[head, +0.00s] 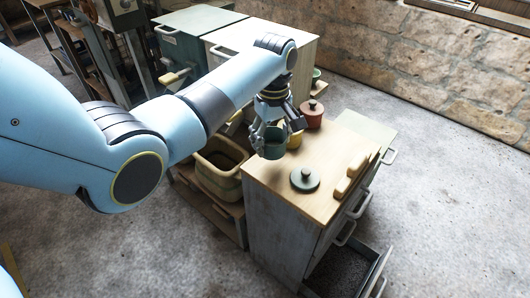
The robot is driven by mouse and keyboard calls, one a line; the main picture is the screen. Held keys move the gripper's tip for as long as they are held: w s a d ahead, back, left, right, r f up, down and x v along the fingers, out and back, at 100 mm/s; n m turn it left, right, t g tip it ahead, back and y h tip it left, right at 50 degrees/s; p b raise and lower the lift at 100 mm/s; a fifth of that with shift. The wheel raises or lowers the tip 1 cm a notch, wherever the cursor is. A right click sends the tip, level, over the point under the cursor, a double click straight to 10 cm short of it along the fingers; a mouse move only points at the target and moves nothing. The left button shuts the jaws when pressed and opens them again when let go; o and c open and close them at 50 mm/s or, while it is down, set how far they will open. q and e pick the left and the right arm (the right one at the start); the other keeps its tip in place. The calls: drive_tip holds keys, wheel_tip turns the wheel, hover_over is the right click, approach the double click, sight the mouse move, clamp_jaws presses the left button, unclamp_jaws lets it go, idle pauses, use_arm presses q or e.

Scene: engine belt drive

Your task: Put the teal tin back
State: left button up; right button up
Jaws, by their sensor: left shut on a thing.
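My left gripper (270,130) points down over the left edge of the wooden-topped cabinet (340,146). It is shut on the teal tin (273,152), a small dark green-teal pot, upright. Its lower part shows below the fingers; I cannot tell whether it touches the top. A matching teal lid with a dark reddish knob (305,179) lies on the cabinet top, nearer and to the right of the tin. A yellow tin (295,141) is partly hidden behind the gripper. A red-brown tin with a lid (312,112) stands farther back. My right gripper is out of view.
Pale yellow blocks (350,178) lie at the cabinet top's right edge. A drawer (340,275) stands open at the front, with dark contents. A yellowish bin (217,163) sits on a low shelf to the left. Concrete floor is clear on the right.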

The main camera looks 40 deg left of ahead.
sight(265, 163)
use_arm(q)
drive_tip(key=shift+s+a+f, duration=0.25)
drive_tip(key=shift+a+f, duration=0.3)
drive_tip(key=shift+a, duration=0.3)
drive_tip(key=shift+f, duration=0.25)
drive_tip(key=shift+f+b, duration=0.7)
drive_tip(key=shift+f, duration=1.1)
drive_tip(key=o, duration=1.4)
drive_tip(key=shift+f, duration=0.1)
wheel_tip(265, 163, up, 12)
drive_tip(key=p, duration=0.3)
drive_tip(key=shift+s, duration=0.1)
